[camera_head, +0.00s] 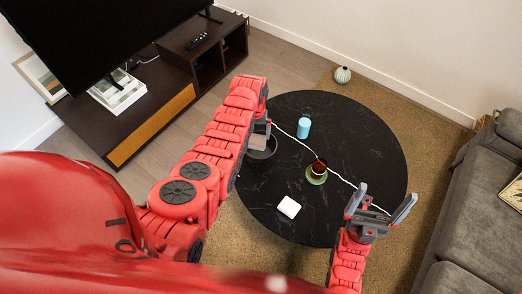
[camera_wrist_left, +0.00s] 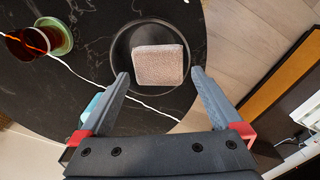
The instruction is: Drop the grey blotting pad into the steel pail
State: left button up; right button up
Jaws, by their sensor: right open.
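The grey blotting pad (camera_wrist_left: 158,65) looks pinkish-grey and square in the left wrist view. It lies within the outline of the round, dark steel pail (camera_wrist_left: 120,50); I cannot tell whether it touches the bottom. In the head view the pad (camera_head: 257,142) shows just below my left gripper (camera_head: 262,126), over the mouth of the pail (camera_head: 262,160). The left fingers (camera_wrist_left: 160,77) are spread, with gaps on both sides of the pad. My arm partly hides the pail in the head view. My right gripper (camera_head: 382,207) is open and empty over the table's right front.
The round black table (camera_head: 340,120) also holds a light blue cylinder (camera_head: 304,127), a dark red cup (camera_head: 319,167) on a green saucer (camera_head: 316,178) and a white square item (camera_head: 289,207). A grey sofa (camera_head: 480,205) stands at right, a TV cabinet (camera_head: 150,125) at left.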

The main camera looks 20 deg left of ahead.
pick_arm(q)
jog(key=shift+w+r, duration=0.1)
jog(key=shift+r, duration=0.3)
notch_tip(320, 180, up, 17)
jog(key=p, duration=0.5)
jog(key=shift+p, duration=0.4)
jog(key=shift+f, duration=0.15)
